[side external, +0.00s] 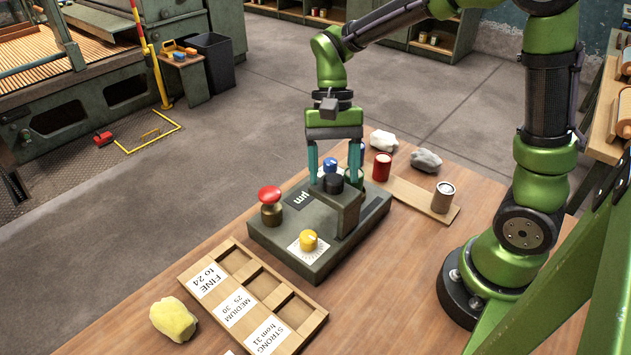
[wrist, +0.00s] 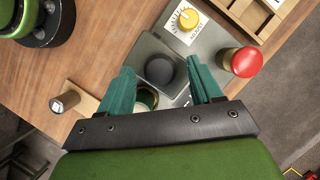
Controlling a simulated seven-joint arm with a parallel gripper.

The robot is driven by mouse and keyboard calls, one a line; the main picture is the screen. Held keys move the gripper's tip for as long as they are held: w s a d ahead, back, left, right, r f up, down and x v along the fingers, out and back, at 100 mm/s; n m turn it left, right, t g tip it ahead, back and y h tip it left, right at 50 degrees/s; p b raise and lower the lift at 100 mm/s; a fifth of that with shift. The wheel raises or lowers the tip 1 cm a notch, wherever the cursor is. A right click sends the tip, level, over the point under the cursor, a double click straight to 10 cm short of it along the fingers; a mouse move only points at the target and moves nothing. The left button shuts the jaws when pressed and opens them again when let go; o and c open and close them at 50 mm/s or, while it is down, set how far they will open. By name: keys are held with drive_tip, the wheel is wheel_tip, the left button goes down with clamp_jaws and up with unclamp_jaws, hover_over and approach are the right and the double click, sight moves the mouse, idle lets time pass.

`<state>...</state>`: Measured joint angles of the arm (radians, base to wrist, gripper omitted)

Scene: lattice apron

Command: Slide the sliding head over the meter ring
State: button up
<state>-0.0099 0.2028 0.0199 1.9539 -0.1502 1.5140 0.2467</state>
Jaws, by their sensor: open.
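The sliding head (side external: 346,214) is a grey-green bracket standing on the dark instrument base (side external: 290,250), with a round black knob (side external: 333,184) on top. My gripper (side external: 333,179) is open, pointing down, with one teal finger on each side of the knob. In the wrist view the knob (wrist: 160,69) lies between the fingertips, with visible gaps beside it. A brass-edged ring (wrist: 147,98), which looks like the meter ring, shows below the knob, partly hidden by the knob and a finger. I cannot make the ring out in the side view.
A red mushroom button (side external: 270,196) and a yellow dial (side external: 308,240) are on the base. A labelled wooden tray (side external: 237,243) lies in front. A yellow lump (side external: 173,319) lies front left.

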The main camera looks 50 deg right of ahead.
drive_tip(key=shift+s+a+f, duration=0.1)
drive_tip(key=shift+f, duration=0.2)
clamp_jaws()
drive_tip(key=d, duration=0.9)
drive_tip(key=shift+d, duration=0.1)
drive_tip(key=shift+c, duration=1.9)
unclamp_jaws()
drive_tip(key=shift+d, duration=0.1)
drive_tip(key=o, duration=0.4)
drive_tip(key=v, duration=1.7)
